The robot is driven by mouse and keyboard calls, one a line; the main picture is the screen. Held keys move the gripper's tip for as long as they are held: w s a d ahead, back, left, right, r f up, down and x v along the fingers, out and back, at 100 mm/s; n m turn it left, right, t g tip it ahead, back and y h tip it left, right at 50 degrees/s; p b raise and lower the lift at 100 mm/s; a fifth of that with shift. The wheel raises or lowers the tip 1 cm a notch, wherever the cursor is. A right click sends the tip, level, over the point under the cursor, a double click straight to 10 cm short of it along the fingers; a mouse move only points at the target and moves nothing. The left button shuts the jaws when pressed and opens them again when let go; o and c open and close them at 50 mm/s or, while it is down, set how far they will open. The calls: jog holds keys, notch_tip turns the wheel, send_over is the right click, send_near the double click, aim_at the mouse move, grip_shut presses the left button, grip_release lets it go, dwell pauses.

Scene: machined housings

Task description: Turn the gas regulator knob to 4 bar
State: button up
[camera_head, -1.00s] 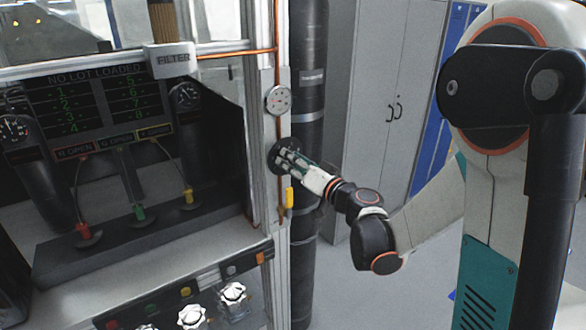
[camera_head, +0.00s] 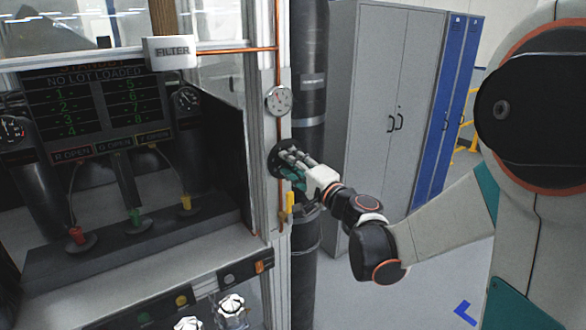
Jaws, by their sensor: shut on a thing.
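The gas regulator knob (camera_head: 281,159) is a dark round disc on the front post of the machine, below a small round gauge (camera_head: 279,100). The gauge has a white face; its needle looks to point up, but the scale is too small to read. My gripper (camera_head: 289,160) is at the knob, shut on it from the right side. The fingers cover part of the knob. A yellow valve handle (camera_head: 290,200) hangs just below, close to the gripper.
A copper pipe (camera_head: 278,70) runs down the post. A dark vertical pipe (camera_head: 311,60) stands behind it. Grey lockers (camera_head: 385,110) stand at the back right. A panel (camera_head: 105,100) reads "NO LOT LOADED". Floor on the right is clear.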

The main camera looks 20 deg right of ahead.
jog(key=shift+m, duration=1)
jog(key=o, duration=1.1)
jog(key=shift+c, duration=0.2)
jog(key=v, duration=1.2)
